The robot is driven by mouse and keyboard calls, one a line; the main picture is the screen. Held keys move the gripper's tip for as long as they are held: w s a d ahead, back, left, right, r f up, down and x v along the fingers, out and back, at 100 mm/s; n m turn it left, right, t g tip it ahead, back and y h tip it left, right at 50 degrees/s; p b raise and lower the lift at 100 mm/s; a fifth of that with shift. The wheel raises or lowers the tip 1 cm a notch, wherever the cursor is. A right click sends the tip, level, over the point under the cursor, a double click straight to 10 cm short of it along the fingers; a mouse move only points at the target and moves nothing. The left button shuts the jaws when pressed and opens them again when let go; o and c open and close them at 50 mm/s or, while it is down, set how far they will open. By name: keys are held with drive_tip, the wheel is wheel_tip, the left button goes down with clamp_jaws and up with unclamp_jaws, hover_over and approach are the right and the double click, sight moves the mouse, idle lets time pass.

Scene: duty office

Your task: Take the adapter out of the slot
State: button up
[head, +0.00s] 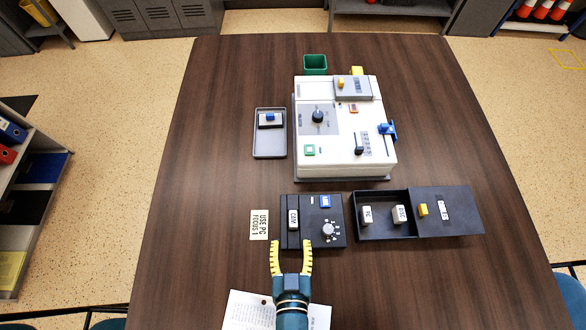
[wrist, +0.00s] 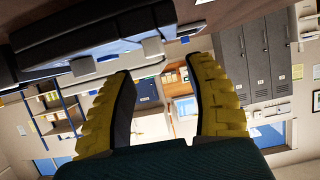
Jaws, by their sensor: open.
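A light grey adapter block (head: 293,219), its label seeming to read CAM, sits at the left side of a dark control box (head: 318,240). The slot under it is hidden. My gripper (head: 291,244) is open, with its yellow fingers pointing at the box's near edge. The fingertips are just on the near side of the adapter, with nothing between them. In the wrist view, the open fingers (wrist: 163,68) have a gap between them. Dark box shapes fill the upper left there; I cannot tell which grey piece is the adapter.
A black open case (head: 375,233) with two labelled grey blocks stands right of the control box. A white machine (head: 340,145) and a grey tray (head: 269,151) are behind. A note card (head: 259,225) lies left. The table's left side is clear.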

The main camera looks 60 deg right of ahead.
sight(293, 221)
drive_tip(key=x, duration=0.4)
drive_tip(key=b+x, duration=0.1)
drive_tip(key=x, duration=0.2)
drive_tip(key=shift+s+d, duration=0.15)
drive_tip(key=shift+d, duration=0.4)
drive_tip(key=shift+w+d, duration=0.2)
drive_tip(key=shift+w, duration=0.05)
drive_tip(key=shift+s, duration=0.1)
drive_tip(key=shift+c, duration=0.4)
clamp_jaws()
